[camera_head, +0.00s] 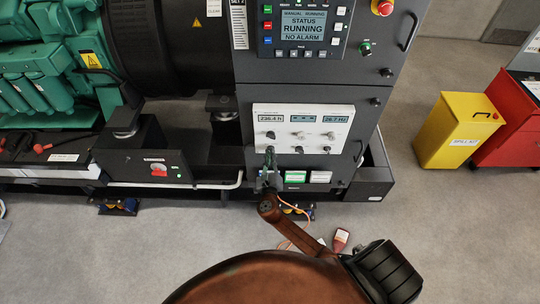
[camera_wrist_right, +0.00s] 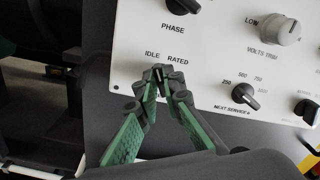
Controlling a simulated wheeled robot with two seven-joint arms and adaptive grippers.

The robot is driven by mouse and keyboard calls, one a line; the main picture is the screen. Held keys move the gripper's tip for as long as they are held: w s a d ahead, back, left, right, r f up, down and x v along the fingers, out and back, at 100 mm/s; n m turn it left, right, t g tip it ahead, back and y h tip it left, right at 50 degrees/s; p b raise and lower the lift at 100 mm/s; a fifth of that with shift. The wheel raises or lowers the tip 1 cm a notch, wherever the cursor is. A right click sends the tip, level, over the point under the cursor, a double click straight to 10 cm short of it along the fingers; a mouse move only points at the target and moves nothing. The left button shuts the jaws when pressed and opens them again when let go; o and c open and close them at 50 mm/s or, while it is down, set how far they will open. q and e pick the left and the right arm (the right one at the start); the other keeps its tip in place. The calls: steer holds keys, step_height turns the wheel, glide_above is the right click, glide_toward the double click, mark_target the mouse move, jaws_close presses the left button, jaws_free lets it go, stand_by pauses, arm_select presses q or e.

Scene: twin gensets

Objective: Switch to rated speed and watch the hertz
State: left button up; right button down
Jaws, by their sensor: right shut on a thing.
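The white instrument panel (camera_head: 283,148) is on the front of the dark control cabinet and also shows in the right wrist view (camera_wrist_right: 215,65). Its right display (camera_head: 336,119) reads in Hz, about 28.7, in small digits. My right gripper (camera_wrist_right: 158,72) is at the panel's lower left. Its green-padded fingers close to a point right under the IDLE and RATED labels (camera_wrist_right: 166,57). It is shut on the idle/rated switch, which the fingertips mostly hide, so its position cannot be told. In the head view the right gripper (camera_head: 270,155) reaches up from below. My left gripper is not in view.
The controller screen (camera_head: 303,27) above reads RUNNING, NO ALARM. The PHASE knob (camera_wrist_right: 173,7) and another knob (camera_wrist_right: 244,95) are near the fingers. A red emergency button (camera_head: 383,7) is higher. A yellow spill bin (camera_head: 455,130) stands right.

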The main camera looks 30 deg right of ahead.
steer(key=m+b, duration=0.4)
steer(key=m, duration=0.1)
steer(key=m+b, duration=0.4)
steer(key=m, duration=0.2)
steer(key=shift+s+d+f+m, duration=0.1)
steer(key=shift+s+d+m, duration=0.1)
steer(key=shift+m, duration=0.1)
stand_by(0.5)
steer(key=c, duration=2.1)
jaws_free()
steer(key=v, duration=1.2)
